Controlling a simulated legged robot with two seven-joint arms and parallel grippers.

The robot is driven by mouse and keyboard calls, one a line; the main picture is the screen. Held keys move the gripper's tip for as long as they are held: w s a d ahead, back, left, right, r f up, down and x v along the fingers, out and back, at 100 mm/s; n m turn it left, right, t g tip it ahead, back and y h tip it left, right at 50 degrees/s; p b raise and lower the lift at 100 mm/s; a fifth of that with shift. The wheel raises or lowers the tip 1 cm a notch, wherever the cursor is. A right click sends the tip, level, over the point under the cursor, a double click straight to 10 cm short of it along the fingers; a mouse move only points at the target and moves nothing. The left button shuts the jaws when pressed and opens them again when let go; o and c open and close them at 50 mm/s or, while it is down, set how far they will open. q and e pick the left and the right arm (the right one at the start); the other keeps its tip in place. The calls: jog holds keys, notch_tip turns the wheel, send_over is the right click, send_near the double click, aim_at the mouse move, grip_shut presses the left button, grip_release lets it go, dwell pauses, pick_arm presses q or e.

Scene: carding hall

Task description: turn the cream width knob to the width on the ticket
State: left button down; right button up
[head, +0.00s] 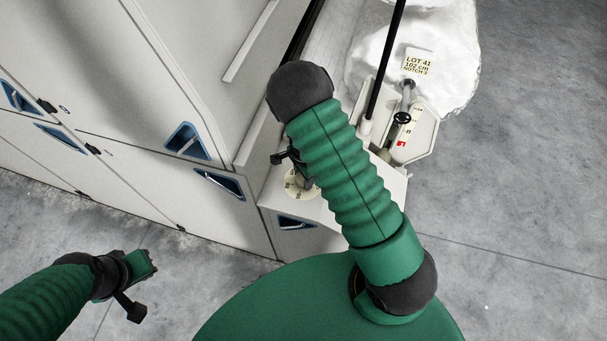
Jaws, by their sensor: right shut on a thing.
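The ticket (417,64) lies on the white fibre roll and reads LOT 41, 102 cm, NOTCH 3. A round cream dial plate (298,190) with dark marks sits on the pale ledge of the machine; its marks are too small to read. My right gripper (303,178) is over this dial, shut on the cream width knob, mostly hidden behind my green forearm sleeve. The knob's pointer setting cannot be made out. My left gripper (143,266) hangs at the lower left over the floor, away from the machine; its finger gap does not show clearly.
A pale lever plate (420,136) with a black ball knob (402,118) and a red mark stands right of my forearm, beside a black upright rod (385,60). Machine panels with blue recessed handles (187,141) fill the left. Grey floor (540,170) is clear at right.

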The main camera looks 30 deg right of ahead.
jog(key=shift+w+r+m+p, duration=0.1)
jog(key=shift+m+p, duration=0.3)
jog(key=shift+m, duration=1)
jog(key=o, duration=1.4)
jog(key=shift+a, duration=0.1)
notch_tip(320, 180, up, 17)
jog(key=shift+f+b, duration=0.2)
jog(key=shift+b, duration=0.15)
